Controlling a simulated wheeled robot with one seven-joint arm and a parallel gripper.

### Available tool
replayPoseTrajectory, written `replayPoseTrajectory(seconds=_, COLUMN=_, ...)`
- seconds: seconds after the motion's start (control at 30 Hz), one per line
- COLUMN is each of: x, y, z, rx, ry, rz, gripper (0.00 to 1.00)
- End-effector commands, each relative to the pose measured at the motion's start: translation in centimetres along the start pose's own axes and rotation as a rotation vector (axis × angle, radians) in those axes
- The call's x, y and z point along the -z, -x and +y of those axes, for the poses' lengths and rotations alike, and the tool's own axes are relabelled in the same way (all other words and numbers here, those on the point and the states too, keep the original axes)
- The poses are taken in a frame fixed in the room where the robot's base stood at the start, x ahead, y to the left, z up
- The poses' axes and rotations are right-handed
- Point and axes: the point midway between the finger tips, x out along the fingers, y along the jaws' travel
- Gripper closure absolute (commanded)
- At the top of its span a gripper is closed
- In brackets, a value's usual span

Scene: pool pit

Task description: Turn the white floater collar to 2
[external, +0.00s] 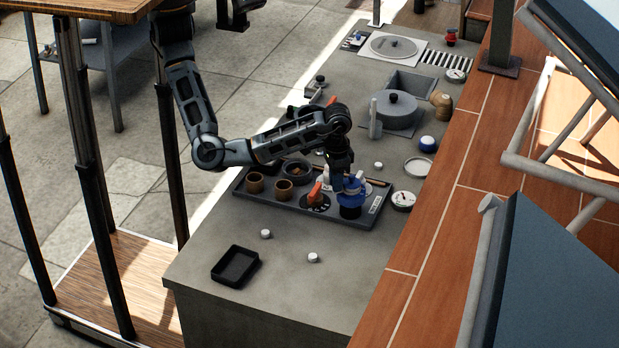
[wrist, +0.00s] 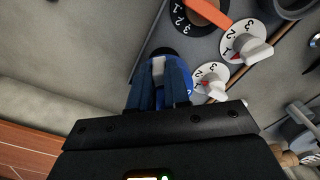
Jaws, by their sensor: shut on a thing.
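My gripper (wrist: 158,82) is shut on a light tab (wrist: 158,68) on a blue piece, which looks like the blue floater (external: 350,201) at the tray's right end. My fingers hide much of it. A white dial (wrist: 242,46) with a white knob and red mark stands beside, apart from my fingers; its numbers are 1, 2 and 3. A second white numbered dial (wrist: 211,80) is partly hidden just right of my fingers. An orange handle (wrist: 205,12) lies over a dark numbered dial at the top.
The dark tray (external: 279,205) also holds brown cups (external: 255,182). A round gauge (external: 403,200) stands right of it. A small black tray (external: 235,266) and white knobs (external: 313,257) lie on the front counter, with bare room between. A brick ledge (external: 433,262) borders the right side.

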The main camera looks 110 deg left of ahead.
Motion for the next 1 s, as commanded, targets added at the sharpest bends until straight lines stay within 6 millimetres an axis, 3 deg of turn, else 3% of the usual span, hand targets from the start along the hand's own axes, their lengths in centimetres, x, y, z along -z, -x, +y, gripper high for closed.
replayPoseTrajectory(seconds=0.3, x=0.08, y=-0.04, z=-0.61, rx=0.002, ry=-0.116, rz=0.0, gripper=1.0)
replayPoseTrajectory(seconds=0.83, x=0.1, y=-0.06, z=-0.67, rx=0.0, ry=-0.14, rz=0.001, gripper=1.0)
replayPoseTrajectory(seconds=0.87, x=0.09, y=-0.06, z=-0.68, rx=0.001, ry=-0.139, rz=0.001, gripper=0.83)
replayPoseTrajectory(seconds=1.0, x=0.09, y=-0.06, z=-0.67, rx=0.001, ry=-0.139, rz=0.001, gripper=0.69)
